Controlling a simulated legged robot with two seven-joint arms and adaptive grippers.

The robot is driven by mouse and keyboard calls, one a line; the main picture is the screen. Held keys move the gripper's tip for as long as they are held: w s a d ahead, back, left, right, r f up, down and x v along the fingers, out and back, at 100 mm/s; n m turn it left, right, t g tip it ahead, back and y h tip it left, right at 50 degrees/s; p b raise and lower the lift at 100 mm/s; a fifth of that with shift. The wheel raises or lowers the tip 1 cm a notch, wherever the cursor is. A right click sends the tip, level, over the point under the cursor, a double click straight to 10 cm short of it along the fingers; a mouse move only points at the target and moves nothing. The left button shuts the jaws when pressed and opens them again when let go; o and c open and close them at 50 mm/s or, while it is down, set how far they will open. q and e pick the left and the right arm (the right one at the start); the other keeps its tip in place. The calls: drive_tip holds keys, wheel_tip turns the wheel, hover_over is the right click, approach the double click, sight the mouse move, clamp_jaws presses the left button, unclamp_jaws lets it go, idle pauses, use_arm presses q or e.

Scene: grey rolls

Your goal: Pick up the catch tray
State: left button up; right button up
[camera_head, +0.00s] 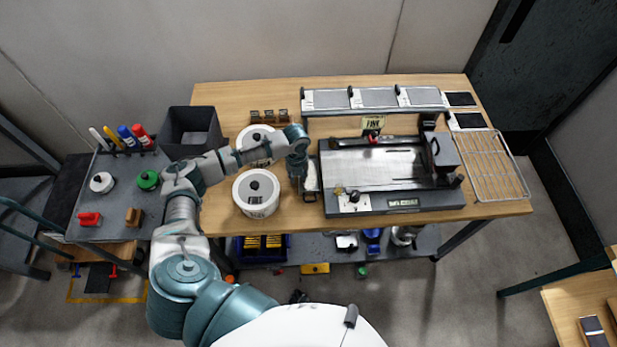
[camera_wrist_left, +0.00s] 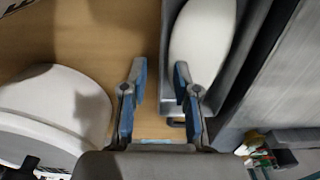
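A narrow grey tray (camera_wrist_left: 168,50), which I take for the catch tray, holds a smooth white mound (camera_wrist_left: 202,42) in the left wrist view. In the head view only a strip of the tray (camera_head: 310,197) shows, between my left gripper and the left side of the grinding machine (camera_head: 375,165). My left gripper (camera_head: 298,187) points down beside it. In the left wrist view the gripper (camera_wrist_left: 157,80) has its fingers apart, one on each side of the tray's left wall. I cannot tell whether they touch it. My right gripper is out of view.
Two white round tubs (camera_head: 257,193) stand left of the gripper, one close to it. A dark bin (camera_head: 190,130) is at the back left. A rack of grey plates (camera_head: 375,98) stands behind the machine. A wire rack (camera_head: 490,165) lies on the right.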

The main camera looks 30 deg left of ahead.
use_arm(q)
clamp_jaws()
drive_tip(key=shift+r, duration=0.1)
